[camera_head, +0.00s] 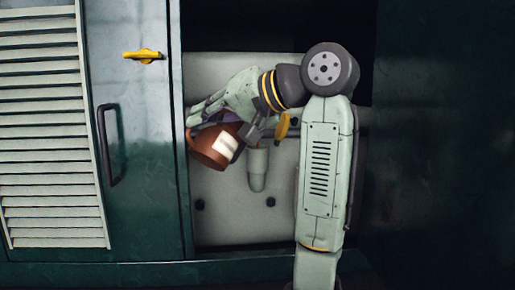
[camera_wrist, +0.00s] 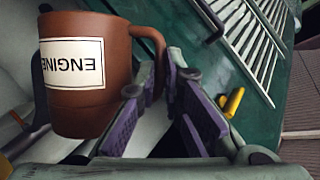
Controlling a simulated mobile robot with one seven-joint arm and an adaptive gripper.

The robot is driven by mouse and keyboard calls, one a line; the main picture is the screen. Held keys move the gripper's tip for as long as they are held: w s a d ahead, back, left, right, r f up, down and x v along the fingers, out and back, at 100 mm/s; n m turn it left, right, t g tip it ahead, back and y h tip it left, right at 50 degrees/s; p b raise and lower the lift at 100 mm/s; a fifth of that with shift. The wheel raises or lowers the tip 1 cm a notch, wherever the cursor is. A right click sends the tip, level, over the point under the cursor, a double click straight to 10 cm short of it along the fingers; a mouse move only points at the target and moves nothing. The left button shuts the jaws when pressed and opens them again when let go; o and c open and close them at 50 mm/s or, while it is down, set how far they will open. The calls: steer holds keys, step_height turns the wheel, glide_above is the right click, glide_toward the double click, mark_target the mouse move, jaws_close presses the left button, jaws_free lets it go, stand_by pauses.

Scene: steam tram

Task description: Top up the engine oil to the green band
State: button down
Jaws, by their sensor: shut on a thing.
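A brown jug (camera_head: 207,150) with a white label hangs tilted in front of the open compartment, left of centre. In the wrist view the jug (camera_wrist: 112,106) fills the left side, and its label reads "ENGINE" upside down. My gripper (camera_head: 205,112) is shut on the jug's handle; the wrist view shows the purple-padded fingers (camera_wrist: 163,88) around the handle's lower part. A grey spout-like fitting (camera_head: 258,168) stands to the right of the jug, apart from it in the picture. I see no oil and no green band. The jug's inside is hidden.
A yellow lever-like part (camera_head: 283,125) shows beside my wrist. A green door (camera_head: 135,185) with a dark handle (camera_head: 110,145), a yellow latch (camera_head: 143,55) and a louvred panel (camera_head: 50,130) stand at left. The compartment's lower edge (camera_head: 240,250) runs below.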

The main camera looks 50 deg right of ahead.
stand_by(0.4)
steer(key=shift+a+f+b, duration=0.15)
steer(key=shift+f+b, duration=0.2)
steer(key=shift+f, duration=0.1)
stand_by(2.6)
